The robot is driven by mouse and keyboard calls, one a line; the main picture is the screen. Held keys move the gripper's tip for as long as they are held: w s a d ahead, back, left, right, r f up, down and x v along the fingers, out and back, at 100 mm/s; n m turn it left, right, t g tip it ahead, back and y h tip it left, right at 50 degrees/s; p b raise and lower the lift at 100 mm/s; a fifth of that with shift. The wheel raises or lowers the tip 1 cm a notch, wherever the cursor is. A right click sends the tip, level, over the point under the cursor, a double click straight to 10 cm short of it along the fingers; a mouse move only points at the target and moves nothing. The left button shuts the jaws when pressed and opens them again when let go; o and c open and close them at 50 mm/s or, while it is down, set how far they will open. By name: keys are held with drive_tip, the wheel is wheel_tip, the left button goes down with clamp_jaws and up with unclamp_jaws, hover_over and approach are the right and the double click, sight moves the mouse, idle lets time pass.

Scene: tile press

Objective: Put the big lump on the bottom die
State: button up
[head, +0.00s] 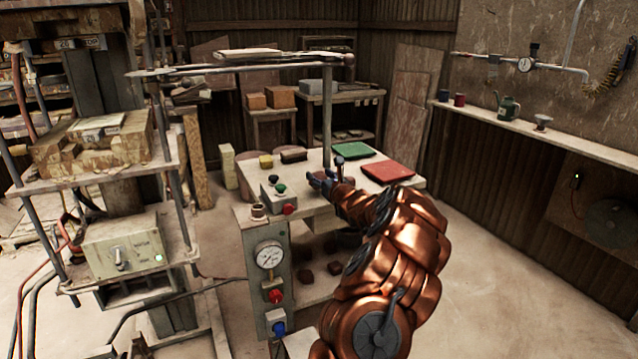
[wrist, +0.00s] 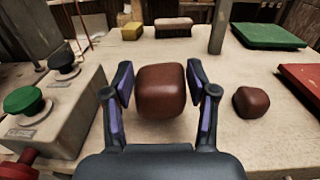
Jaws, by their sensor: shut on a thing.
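The big lump (wrist: 161,92) is a rounded reddish-brown block in the middle of the wrist view. My gripper (wrist: 159,80) is shut on it, with one finger at each side. I cannot tell whether it is clear of the bench top. In the head view my gripper (head: 322,184) is over the bench and the lump is hard to make out. A smaller brown lump (wrist: 251,102) lies to the right, apart from the fingers. A worn yellowish block (head: 92,152) with a label sits on the press at the left; it may be the bottom die.
A control box with a green button (wrist: 23,100) stands left of my gripper. An upright post (head: 327,115) rises from the bench (head: 250,218). A green tray (head: 352,150), a red tray (head: 388,171), a yellow sponge (head: 266,161) and a brush (head: 293,154) lie behind. Floor between bench and press is narrow.

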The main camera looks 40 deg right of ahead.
drive_tip(key=shift+w+d, duration=0.4)
drive_tip(key=shift+w, duration=0.2)
drive_tip(key=shift+f, duration=1.55)
drive_tip(key=shift+f, duration=0.2)
drive_tip(key=o, duration=1.5)
drive_tip(key=shift+p, duration=0.35)
